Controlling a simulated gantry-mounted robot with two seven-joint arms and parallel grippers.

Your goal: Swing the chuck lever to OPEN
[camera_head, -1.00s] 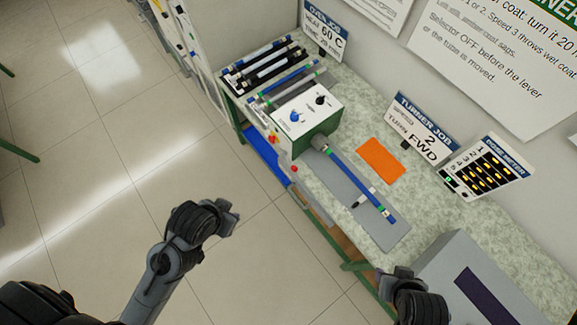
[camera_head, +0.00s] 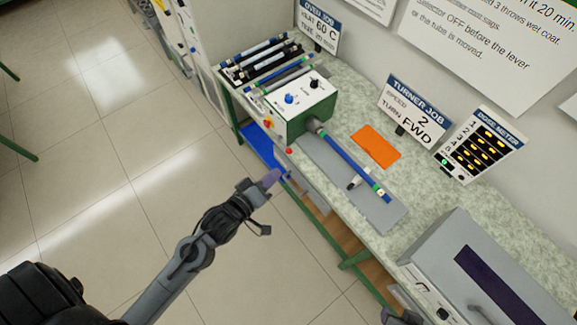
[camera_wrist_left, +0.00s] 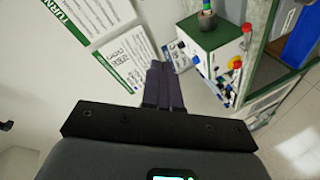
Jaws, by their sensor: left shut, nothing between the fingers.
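The turner is a green and white box (camera_head: 304,106) with a blue and a black knob on top. It also shows in the left wrist view (camera_wrist_left: 216,40). A grey chuck (camera_head: 314,125) on its side holds one end of a blue rod (camera_head: 350,163). I cannot clearly pick out the chuck lever or its position. My left gripper (camera_head: 271,178) is shut and empty, in front of the bench edge and apart from the turner. Its dark fingers show in the left wrist view (camera_wrist_left: 162,86). My right gripper (camera_head: 402,318) is mostly cut off at the bottom edge.
A rack of rods (camera_head: 262,62) stands at the far left of the bench. An orange mat (camera_head: 376,146) lies behind the rod, and a grey plate (camera_head: 376,211) lies under it. A grey box (camera_head: 440,262) stands at the right. The floor before the bench is clear.

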